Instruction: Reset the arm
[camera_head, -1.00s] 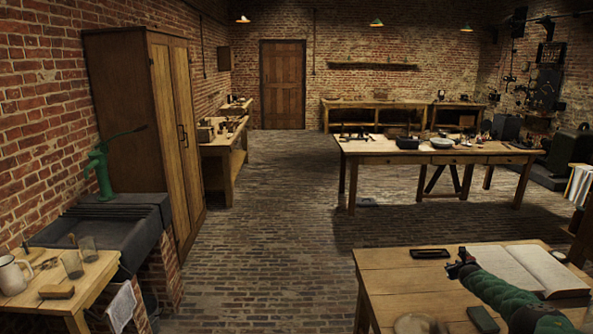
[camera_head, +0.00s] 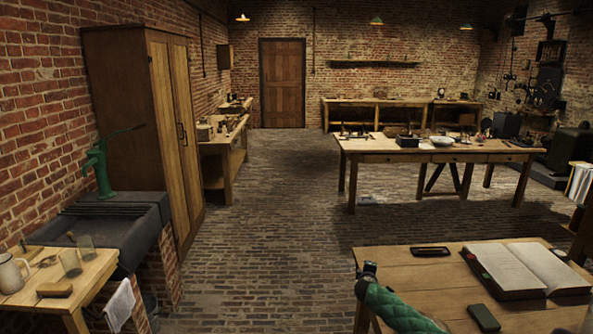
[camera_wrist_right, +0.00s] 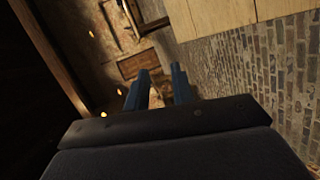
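My right arm shows as a green padded arm rising from the bottom of the head view over the near table (camera_head: 400,284). Its gripper (camera_head: 369,268) is at the left edge of that table, seen small and dark. In the right wrist view the two blue-grey fingers of the right gripper (camera_wrist_right: 160,84) stand apart with a gap between them, and nothing is held. My left gripper is not in view.
An open book (camera_head: 525,268), a dark case (camera_head: 484,318) and a small dark tray (camera_head: 430,251) lie on the near table, right of my arm. A stone sink (camera_head: 105,230) is at the left. The brick floor (camera_head: 265,240) between is clear.

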